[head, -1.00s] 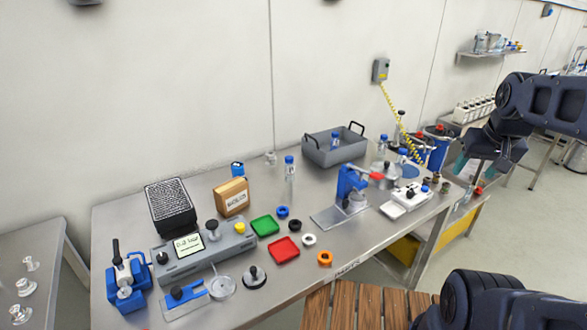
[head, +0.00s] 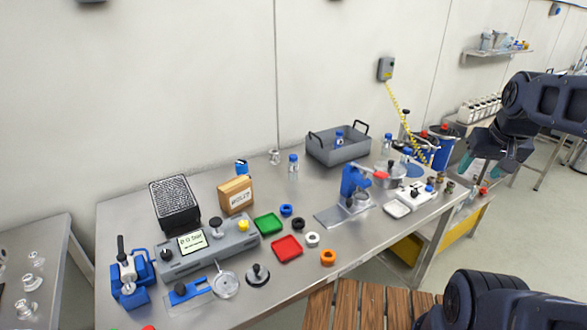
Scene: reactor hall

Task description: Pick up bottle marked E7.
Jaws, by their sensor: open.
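Several clear bottles with blue caps are in the head view, and no marking can be read on any, so I cannot tell which is E7. One bottle (head: 293,166) stands upright alone at the back middle of the steel bench. Another blue-capped bottle (head: 339,139) shows inside the grey tray. A third bottle (head: 387,146) stands right of the tray, with another blue cap (head: 407,152) close by. My gripper (head: 481,167) hangs open at the right, with teal fingertips apart. I see nothing between them. In the picture it is well right of the bottles.
The grey tray (head: 321,153) has raised black handles. A blue press (head: 354,185), a cardboard box (head: 236,193), a grey console (head: 208,248) and green and red dishes (head: 287,248) crowd the bench. A yellow-black cable (head: 400,108) hangs behind. A slatted wooden surface (head: 345,305) is in front.

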